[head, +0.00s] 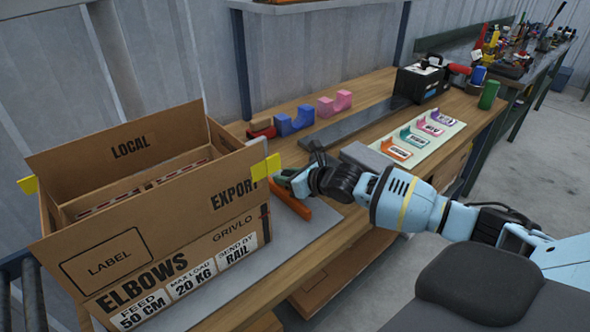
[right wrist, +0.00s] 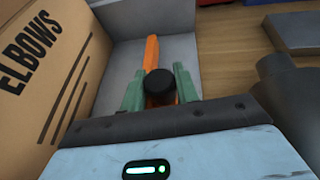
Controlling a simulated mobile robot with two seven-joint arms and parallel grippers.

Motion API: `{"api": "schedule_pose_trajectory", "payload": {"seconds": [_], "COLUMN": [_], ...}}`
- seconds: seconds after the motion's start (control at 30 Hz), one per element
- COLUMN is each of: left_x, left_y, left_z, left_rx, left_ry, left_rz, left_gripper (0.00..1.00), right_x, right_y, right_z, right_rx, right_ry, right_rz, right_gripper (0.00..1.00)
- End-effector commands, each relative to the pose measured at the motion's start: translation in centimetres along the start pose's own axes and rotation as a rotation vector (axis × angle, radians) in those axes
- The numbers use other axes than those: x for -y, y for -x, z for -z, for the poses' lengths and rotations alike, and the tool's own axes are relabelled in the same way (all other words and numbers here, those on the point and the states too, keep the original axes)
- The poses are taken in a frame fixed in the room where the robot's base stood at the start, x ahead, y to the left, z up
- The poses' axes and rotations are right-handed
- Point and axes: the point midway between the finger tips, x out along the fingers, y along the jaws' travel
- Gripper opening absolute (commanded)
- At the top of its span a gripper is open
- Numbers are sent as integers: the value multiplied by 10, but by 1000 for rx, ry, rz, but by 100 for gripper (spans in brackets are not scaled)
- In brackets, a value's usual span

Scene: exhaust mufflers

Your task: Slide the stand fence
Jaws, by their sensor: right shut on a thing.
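The stand fence is an orange bar (head: 291,204) on a grey stand plate (head: 322,222), beside the right side of the big cardboard box. In the right wrist view the orange bar (right wrist: 152,52) runs away from me over the grey plate (right wrist: 182,45), with a round black knob (right wrist: 160,86) at its near end. My right gripper (head: 287,178) has its green fingers on either side of that knob, shut on the fence; the fingers also show in the right wrist view (right wrist: 158,82). The exact contact is partly hidden. My left gripper is not in view.
A cardboard box (head: 190,240) marked ELBOWS stands open on the stand, close left of my right gripper. On the wooden bench (head: 340,100) are blue (head: 296,120) and pink (head: 335,103) cradles, a dark flat bar (head: 350,122) and a pale board (head: 445,132) with coloured holders.

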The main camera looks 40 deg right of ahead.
Motion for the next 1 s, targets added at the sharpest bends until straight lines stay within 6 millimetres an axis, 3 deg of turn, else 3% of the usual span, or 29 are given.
{"api": "schedule_pose_trajectory", "payload": {"seconds": [0.3,0.77,0.8,0.93,1.0], "left_x": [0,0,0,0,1], "left_y": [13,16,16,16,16], "left_z": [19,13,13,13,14], "left_rx": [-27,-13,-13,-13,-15], "left_ry": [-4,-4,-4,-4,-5], "left_rz": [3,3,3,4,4], "left_gripper": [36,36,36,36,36], "right_x": [-45,-54,-54,-53,-52], "right_y": [-5,-7,-7,-7,-7], "right_z": [-3,0,0,-1,-1], "right_rx": [-2,-3,-3,-2,-1], "right_ry": [0,-2,-2,-1,-1], "right_rz": [-9,-8,-8,-7,-6], "right_gripper": [0,0,34,51,52]}}
